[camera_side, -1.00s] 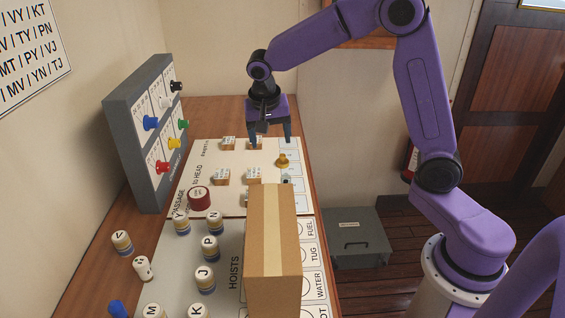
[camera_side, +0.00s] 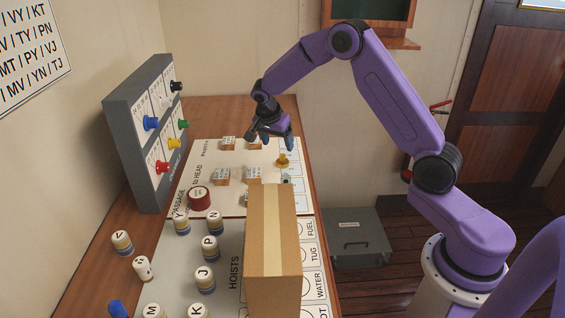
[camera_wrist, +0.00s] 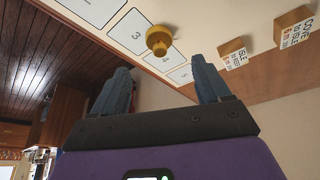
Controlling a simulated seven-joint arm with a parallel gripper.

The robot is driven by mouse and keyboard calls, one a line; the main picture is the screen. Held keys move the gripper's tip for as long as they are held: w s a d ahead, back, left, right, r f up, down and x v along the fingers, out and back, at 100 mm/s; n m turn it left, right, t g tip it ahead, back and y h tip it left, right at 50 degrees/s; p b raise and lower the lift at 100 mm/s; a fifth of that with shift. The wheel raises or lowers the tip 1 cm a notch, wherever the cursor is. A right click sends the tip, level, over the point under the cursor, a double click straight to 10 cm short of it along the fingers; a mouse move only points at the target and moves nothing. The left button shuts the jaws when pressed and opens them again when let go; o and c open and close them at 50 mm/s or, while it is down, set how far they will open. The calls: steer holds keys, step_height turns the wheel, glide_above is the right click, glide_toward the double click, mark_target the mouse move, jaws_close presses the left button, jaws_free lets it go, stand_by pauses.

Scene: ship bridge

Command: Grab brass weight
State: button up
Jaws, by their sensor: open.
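The brass weight (camera_side: 283,160) is a small gold knobbed piece standing on the right part of the white board, near numbered boxes. In the wrist view the brass weight (camera_wrist: 158,40) stands by the boxes marked 3 and 4, beyond the fingers and between them sideways. My gripper (camera_side: 277,143) is just behind and above it in the side view, tilted, with nothing in its jaws. In the wrist view my gripper (camera_wrist: 163,78) shows two blue-grey fingers spread wide apart. The fingers look clear of the weight.
A tall cardboard box (camera_side: 272,250) stands in front of the weight. Small labelled blocks (camera_side: 221,176) lie left of it, with a dark red roll (camera_side: 199,198). Lettered cylinders (camera_side: 205,279) stand at front left. A grey panel with coloured knobs (camera_side: 140,130) stands at left.

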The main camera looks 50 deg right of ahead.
mark_target(282, 155)
steer(key=shift+x, duration=4.35)
steer(key=shift+d+r, duration=0.1)
steer(key=shift+d, duration=0.05)
steer(key=c, duration=1.3)
steer(key=shift+r, duration=0.1)
